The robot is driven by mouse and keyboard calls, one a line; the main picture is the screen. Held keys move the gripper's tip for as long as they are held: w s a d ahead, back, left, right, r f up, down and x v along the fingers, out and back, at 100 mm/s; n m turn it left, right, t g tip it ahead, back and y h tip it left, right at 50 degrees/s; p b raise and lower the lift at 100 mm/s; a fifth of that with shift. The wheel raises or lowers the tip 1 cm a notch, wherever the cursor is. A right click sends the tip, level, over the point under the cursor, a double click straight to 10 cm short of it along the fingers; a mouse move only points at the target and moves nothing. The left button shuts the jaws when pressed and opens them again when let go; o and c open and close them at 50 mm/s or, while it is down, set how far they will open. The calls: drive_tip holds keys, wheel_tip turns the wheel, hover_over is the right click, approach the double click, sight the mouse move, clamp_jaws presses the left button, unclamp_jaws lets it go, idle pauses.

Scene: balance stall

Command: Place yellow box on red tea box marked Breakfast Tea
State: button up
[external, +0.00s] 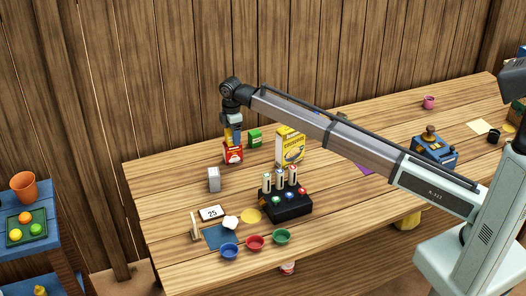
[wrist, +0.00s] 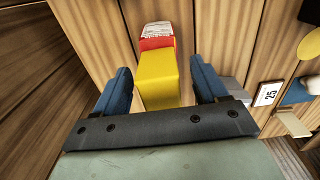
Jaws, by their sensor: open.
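The yellow box (wrist: 157,78) stands between my gripper's blue fingers in the wrist view, with a gap showing on each side. My gripper (external: 233,132) is open, pointing down over the red tea box (external: 233,154). In the external view, the yellow box (external: 228,134) is partly hidden by the fingers and appears to sit on top of the red tea box. The red tea box, with a white label, also shows just beyond the yellow box in the wrist view (wrist: 157,42). Its label is too small to read.
A green box (external: 254,138) and a tall yellow carton (external: 290,147) stand to the right. A grey block (external: 214,180) stands in front. A black holder (external: 288,205), a "25" card (external: 211,213) and several coloured bowls (external: 255,243) lie nearer the front edge.

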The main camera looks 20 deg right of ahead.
wheel_tip(320, 180, up, 11)
idle(0.4)
drive_tip(key=shift+d, duration=0.1)
idle(0.3)
